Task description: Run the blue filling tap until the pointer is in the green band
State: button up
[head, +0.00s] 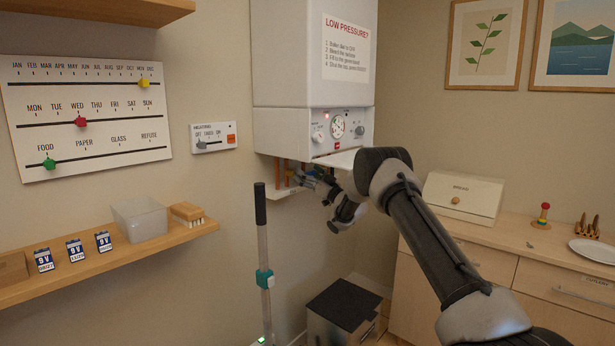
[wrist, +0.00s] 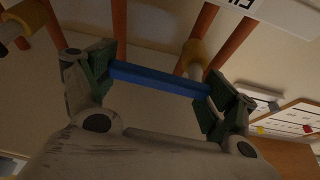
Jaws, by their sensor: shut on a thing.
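The white boiler (head: 314,60) hangs on the wall in the head view. Its round pressure gauge (head: 337,127) is on the lower front panel; the pointer and green band are too small to read. My gripper (head: 312,180) is under the boiler, among the copper pipes. In the wrist view the blue filling tap's handle (wrist: 155,78) spans between the two dark green fingers of my gripper (wrist: 160,88), which is shut on it. The tap is mostly hidden by my gripper in the head view.
Copper pipes (wrist: 118,30) run close around my gripper. A grey-poled stick (head: 264,270) stands left of my arm. A dark-topped bin (head: 343,305) is below.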

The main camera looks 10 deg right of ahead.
jog(key=shift+r+n, duration=0.15)
jog(key=shift+n, duration=0.45)
jog(key=o, duration=1.3)
jog(key=v, duration=1.2)
jog(key=shift+w+d, duration=0.1)
